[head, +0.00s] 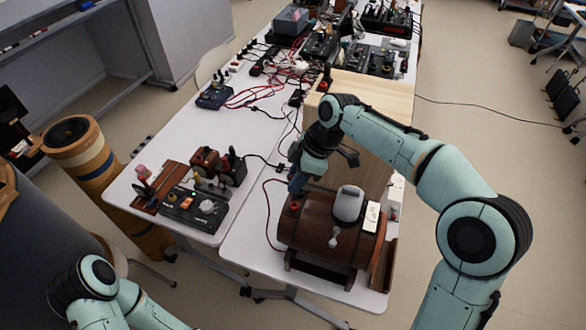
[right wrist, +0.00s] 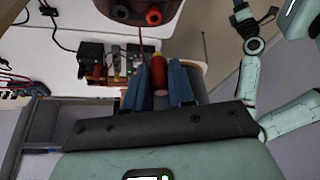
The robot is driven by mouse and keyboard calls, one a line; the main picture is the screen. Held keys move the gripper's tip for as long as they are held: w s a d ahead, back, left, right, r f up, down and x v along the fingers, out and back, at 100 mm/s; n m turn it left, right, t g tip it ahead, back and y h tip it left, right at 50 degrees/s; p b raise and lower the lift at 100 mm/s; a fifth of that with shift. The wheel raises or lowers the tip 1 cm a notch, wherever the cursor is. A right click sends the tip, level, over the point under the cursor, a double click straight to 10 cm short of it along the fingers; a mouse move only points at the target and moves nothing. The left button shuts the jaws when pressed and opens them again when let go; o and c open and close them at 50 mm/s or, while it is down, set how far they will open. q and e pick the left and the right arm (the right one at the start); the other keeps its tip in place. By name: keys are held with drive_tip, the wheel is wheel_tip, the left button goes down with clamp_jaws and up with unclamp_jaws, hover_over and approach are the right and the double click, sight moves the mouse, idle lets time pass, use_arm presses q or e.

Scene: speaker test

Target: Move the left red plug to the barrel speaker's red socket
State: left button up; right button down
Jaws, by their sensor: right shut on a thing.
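The wooden barrel speaker (head: 318,232) lies on its side on a stand at the near end of the right table. Its red socket (head: 295,207) is on its left end; in the right wrist view a red socket (right wrist: 153,15) and a black socket (right wrist: 120,12) show at the top. My right gripper (head: 295,186) is just above the red socket in the head view. In the right wrist view its blue fingers are shut on a red plug (right wrist: 157,68), apart from the sockets. A red cable (head: 266,205) hangs beside the barrel.
A black device with knobs (head: 187,208) and small wooden boxes (head: 205,160) stand on the left table. A large light wooden box (head: 365,98) stands behind the barrel. Cables and electronics fill the far end. The white tabletop (head: 225,130) has clear room.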

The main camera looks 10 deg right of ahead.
drive_tip(key=shift+s+f, duration=0.2)
drive_tip(key=shift+f, duration=0.4)
drive_tip(key=shift+f+b, duration=1.35)
drive_tip(key=shift+f, duration=0.8)
use_arm(q)
drive_tip(key=s+f, duration=0.1)
drive_tip(key=f, duration=0.1)
drive_tip(key=s+f, duration=0.2)
drive_tip(key=shift+s, duration=0.1)
use_arm(e)
drive_tip(key=shift+w+f, duration=0.1)
drive_tip(key=shift+f, duration=0.05)
drive_tip(key=shift+d+f, duration=0.1)
drive_tip(key=shift+d, duration=0.05)
use_arm(q)
drive_tip(key=shift+r, duration=0.1)
drive_tip(key=shift+s+f, duration=0.15)
drive_tip(key=shift+f, duration=0.1)
use_arm(e)
drive_tip(key=shift+f, duration=0.35)
use_arm(q)
drive_tip(key=shift+r, duration=0.1)
use_arm(e)
drive_tip(key=shift+r, duration=0.1)
use_arm(q)
drive_tip(key=shift+w+r+p, duration=0.65)
drive_tip(key=shift+w+r, duration=0.2)
drive_tip(key=shift+r, duration=0.15)
use_arm(e)
drive_tip(key=shift+r, duration=1.45)
